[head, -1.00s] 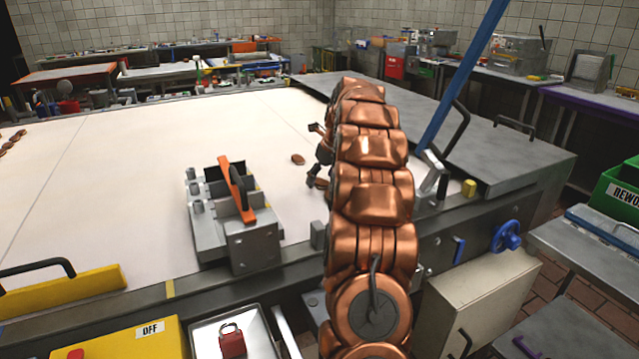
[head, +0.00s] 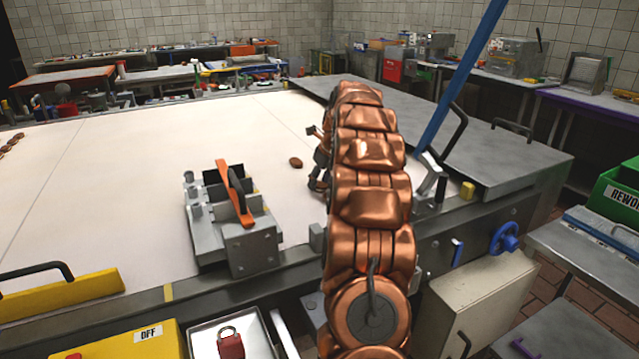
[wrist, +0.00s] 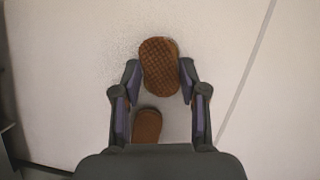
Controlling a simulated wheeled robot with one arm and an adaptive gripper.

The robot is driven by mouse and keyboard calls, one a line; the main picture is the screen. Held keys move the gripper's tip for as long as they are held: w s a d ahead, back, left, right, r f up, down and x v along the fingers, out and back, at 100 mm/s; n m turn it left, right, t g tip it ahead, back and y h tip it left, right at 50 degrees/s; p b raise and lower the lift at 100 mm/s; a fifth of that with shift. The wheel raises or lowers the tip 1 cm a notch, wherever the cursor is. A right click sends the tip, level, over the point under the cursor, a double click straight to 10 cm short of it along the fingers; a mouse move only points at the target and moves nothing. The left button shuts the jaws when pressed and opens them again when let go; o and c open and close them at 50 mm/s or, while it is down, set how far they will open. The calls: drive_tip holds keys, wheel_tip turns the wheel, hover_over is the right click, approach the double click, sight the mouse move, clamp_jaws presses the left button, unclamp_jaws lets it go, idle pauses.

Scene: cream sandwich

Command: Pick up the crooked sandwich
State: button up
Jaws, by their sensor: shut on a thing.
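A brown sandwich (wrist: 158,67) with a waffle-patterned top is between the two fingertips of my gripper (wrist: 160,80) in the wrist view. The fingertips touch it on its left and right sides. A lighter layer peeks out at its upper right edge. I cannot tell whether it is clear of the surface. A second, smooth brown piece (wrist: 147,126) lies on the pale surface, between the fingers and nearer the palm. In the head view my gripper (head: 318,182) is partly hidden by my copper arm, and the held sandwich cannot be made out. One brown piece (head: 295,162) lies left of the gripper.
A grey metal fixture (head: 255,245) with an orange lever (head: 235,195) stands left of my arm at the belt's near edge. A blue bar (head: 462,75) and black handle (head: 456,125) rise on the right. The wide pale belt (head: 120,180) is largely clear.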

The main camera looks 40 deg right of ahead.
sight(320, 184)
wheel_tip(320, 184, up, 10)
idle(0.6)
idle(0.4)
